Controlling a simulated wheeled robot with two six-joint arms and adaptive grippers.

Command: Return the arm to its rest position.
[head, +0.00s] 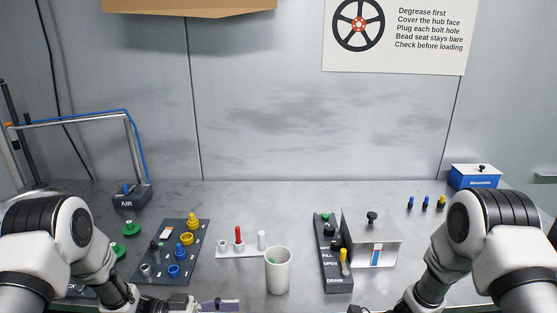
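My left arm comes in from the left, and its gripper (220,306) shows only in part at the bottom edge, left of a white cup (279,272). A purple-grey piece lies at its tip; I cannot tell if it is a finger or a held thing. My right arm comes in from the right and bends down to the bottom edge. Its gripper end is cut off by the frame, with only a small bit of the arm's end showing below the black valve panel (336,280).
A dark board (200,264) with coloured plugs stands on the left, beside green knobs (131,229). A white strip (228,253) holds a red peg. A metal box (385,225) stands right of centre. A blue box (474,178) is at the back right. The back middle of the table is clear.

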